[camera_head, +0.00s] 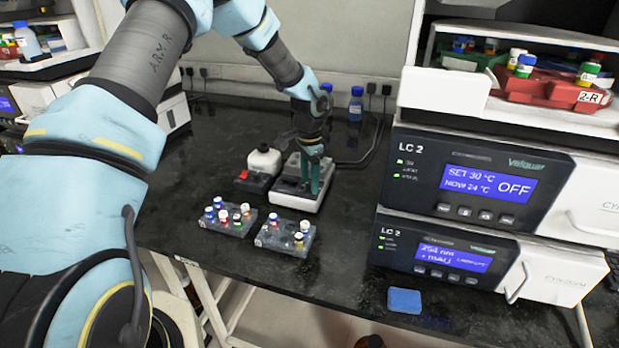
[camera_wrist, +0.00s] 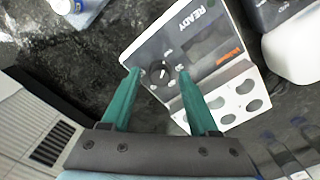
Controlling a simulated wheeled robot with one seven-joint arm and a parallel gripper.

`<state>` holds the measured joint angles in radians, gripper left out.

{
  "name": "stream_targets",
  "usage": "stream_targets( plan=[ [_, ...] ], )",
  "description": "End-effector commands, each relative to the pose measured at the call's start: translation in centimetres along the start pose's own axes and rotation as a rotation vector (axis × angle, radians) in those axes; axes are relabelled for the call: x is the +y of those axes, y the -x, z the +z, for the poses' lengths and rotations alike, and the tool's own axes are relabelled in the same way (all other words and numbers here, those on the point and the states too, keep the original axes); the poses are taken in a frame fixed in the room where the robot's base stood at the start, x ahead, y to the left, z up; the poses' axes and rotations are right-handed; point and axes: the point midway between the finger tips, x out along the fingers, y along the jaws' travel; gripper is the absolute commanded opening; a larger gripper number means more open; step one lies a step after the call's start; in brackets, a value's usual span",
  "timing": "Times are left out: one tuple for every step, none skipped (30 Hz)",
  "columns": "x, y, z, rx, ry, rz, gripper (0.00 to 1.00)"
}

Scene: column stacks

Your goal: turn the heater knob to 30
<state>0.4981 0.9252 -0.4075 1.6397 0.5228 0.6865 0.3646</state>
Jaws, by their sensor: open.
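The heater (camera_head: 293,202) is a small pale block unit on the black bench, partly hidden by my gripper in the head view. In the wrist view the heater (camera_wrist: 218,68) shows a grey panel with the word READY, a display and a row of holes. Its heater knob (camera_wrist: 160,71) is round and black with a light pointer mark. Small labels surround it, too small to read surely. My gripper (camera_head: 311,185) points down over the heater. In the wrist view its green fingers stand apart on either side of the knob, and contact is not clear.
Blue-capped bottles (camera_head: 355,104) stand behind. LC 2 instruments (camera_head: 470,185) fill the right side. The bench front between racks and instruments is mostly clear.

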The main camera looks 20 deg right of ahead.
Motion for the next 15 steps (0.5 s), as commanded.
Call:
stream_targets(
  plan=[
    [0.00, -0.01, 0.00, 0.000, 0.000, 0.000, 0.61],
    [-0.01, -0.01, 0.00, 0.000, 0.000, 0.000, 0.61],
    [0.00, -0.01, 0.00, 0.000, 0.000, 0.000, 0.61],
    [-0.01, -0.01, 0.01, 0.000, 0.000, 0.000, 0.61],
    [-0.01, -0.01, 0.01, 0.000, 0.000, 0.000, 0.60],
    [0.00, 0.00, 0.01, 0.000, 0.000, 0.000, 0.55],
    [0.00, 0.00, 0.01, 0.000, 0.000, 0.000, 0.52],
    [0.00, 0.00, 0.01, 0.000, 0.000, 0.000, 0.48],
    [0.00, 0.00, 0.01, 0.000, 0.000, 0.000, 0.44],
    [0.00, 0.00, 0.02, 0.000, 0.000, 0.000, 0.41],
    [0.00, 0.01, 0.02, 0.000, 0.000, 0.000, 0.37],
    [0.00, 0.01, 0.02, 0.000, 0.000, 0.000, 0.33],
    [0.00, 0.01, 0.02, 0.000, 0.000, 0.000, 0.29],
    [0.00, 0.01, 0.02, 0.000, 0.000, 0.000, 0.26],
    [0.00, 0.01, 0.02, 0.000, 0.000, 0.000, 0.21]
  ],
)
